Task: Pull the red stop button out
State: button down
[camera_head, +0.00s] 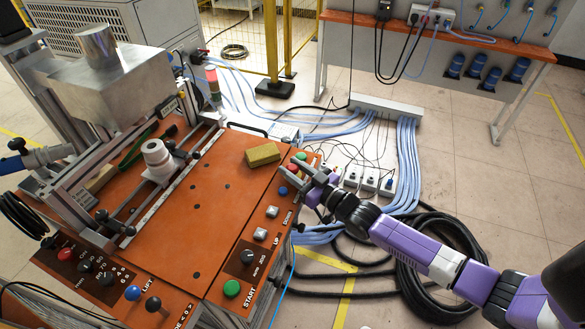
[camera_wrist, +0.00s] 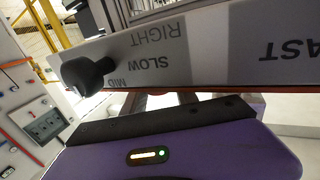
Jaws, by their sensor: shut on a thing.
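The red stop button (camera_head: 293,168) is at the right end of the orange control panel in the head view, partly hidden by my gripper. My gripper (camera_head: 295,176) reaches in from the right, with its fingers around the button at the panel's edge. The fingers are shut on the button. How far out the button stands cannot be told. In the wrist view the button and fingertips are not visible; my purple gripper body fills the bottom.
A green button (camera_head: 301,156) and a blue button (camera_head: 283,190) sit close to the red one. A yellow block (camera_head: 263,154) lies on the orange top (camera_head: 215,215). The wrist view shows a black knob (camera_wrist: 88,75) on a grey labelled strip. Cables cover the floor at right.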

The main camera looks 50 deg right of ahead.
jog(key=shift+r, duration=0.7)
jog(key=c, duration=0.9)
grip_release()
jog(key=shift+c, duration=0.2)
jog(key=shift+s+f, duration=0.1)
jog(key=shift+s, duration=0.35)
jog(key=s+a+b, duration=0.1)
jog(key=s, duration=0.6)
